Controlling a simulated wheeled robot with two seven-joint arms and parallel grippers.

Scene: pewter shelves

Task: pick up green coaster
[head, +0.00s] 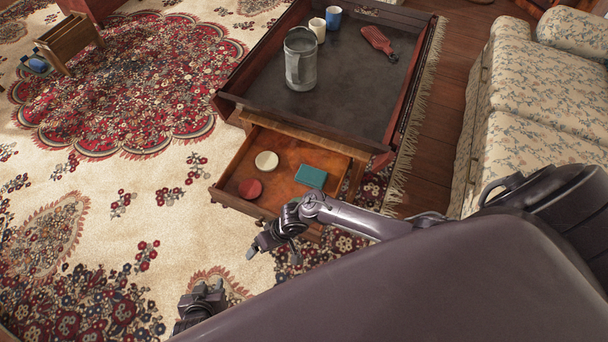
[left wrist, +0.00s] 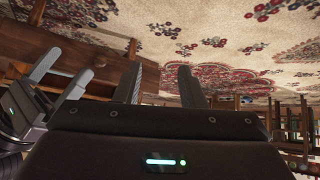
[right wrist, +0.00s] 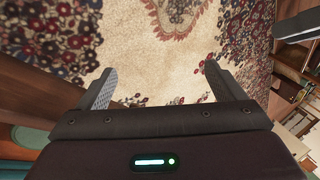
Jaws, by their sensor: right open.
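The green coaster (head: 311,176) is a flat rectangular piece lying in the open wooden drawer (head: 232,203), toward its right side. My right gripper (head: 273,252) is open and empty in front of the drawer, nearer to me than the coaster and pointing toward the carpet. Its spread fingers show in the right wrist view (right wrist: 158,85). A green shape (right wrist: 32,137) is cut off at that view's lower left; I cannot tell whether it is the coaster. My left gripper (head: 208,289) is open and empty above the carpet, left of the right one; its parted fingers show in the left wrist view (left wrist: 160,85).
A white disc (head: 266,161) and a red disc (head: 250,189) share the drawer. The table above holds a grey pitcher (head: 301,60), a white cup (head: 318,29), a blue cup (head: 333,18) and a red brush (head: 377,41). A sofa (head: 540,100) stands right.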

